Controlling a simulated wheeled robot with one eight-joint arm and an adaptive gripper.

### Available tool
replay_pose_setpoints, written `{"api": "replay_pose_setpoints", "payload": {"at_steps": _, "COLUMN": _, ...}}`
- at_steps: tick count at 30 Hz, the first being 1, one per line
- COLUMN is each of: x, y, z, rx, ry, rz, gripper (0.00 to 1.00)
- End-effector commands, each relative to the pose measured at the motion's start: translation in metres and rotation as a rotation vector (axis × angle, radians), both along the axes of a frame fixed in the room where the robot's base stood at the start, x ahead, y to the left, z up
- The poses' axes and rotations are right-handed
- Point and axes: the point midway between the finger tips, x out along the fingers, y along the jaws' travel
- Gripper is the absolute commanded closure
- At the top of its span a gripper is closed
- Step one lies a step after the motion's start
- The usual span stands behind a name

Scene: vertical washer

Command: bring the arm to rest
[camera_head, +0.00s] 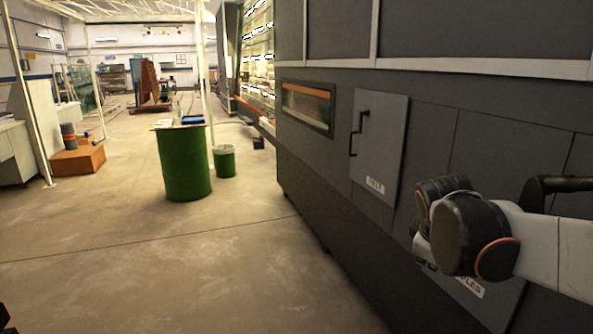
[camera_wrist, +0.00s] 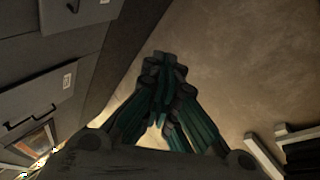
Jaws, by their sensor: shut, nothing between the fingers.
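My gripper (camera_wrist: 165,62) shows in the wrist view with its dark fingers drawn together at the tips and nothing between them. Bare concrete floor lies beyond the fingertips. In the head view my arm reaches in from the right edge, in front of the dark grey machine (camera_head: 470,125). Its black wrist joints hang beside the machine's lower panels. The gripper's fingers cannot be made out in the head view.
The machine has a closed door (camera_head: 380,145) with a black handle, and a window (camera_head: 307,106). A green drum (camera_head: 183,165) and a green bucket (camera_head: 224,161) stand left of it. An orange box (camera_head: 78,160) is farther left. The floor (camera_head: 200,265) in front is clear.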

Motion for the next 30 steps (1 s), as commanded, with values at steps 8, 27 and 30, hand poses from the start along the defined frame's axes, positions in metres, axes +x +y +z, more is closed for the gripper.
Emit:
{"api": "replay_pose_setpoints", "payload": {"at_steps": 8, "x": -0.087, "y": 0.04, "z": -0.003, "rx": 0.266, "ry": -0.113, "rz": -0.225, "gripper": 1.0}}
{"api": "replay_pose_setpoints", "payload": {"at_steps": 27, "x": -0.192, "y": 0.089, "z": -0.042, "rx": 0.673, "ry": -0.215, "rz": -0.575, "gripper": 1.0}}
{"api": "replay_pose_setpoints", "payload": {"at_steps": 30, "x": -0.192, "y": 0.089, "z": -0.042, "rx": 0.673, "ry": -0.215, "rz": -0.576, "gripper": 1.0}}
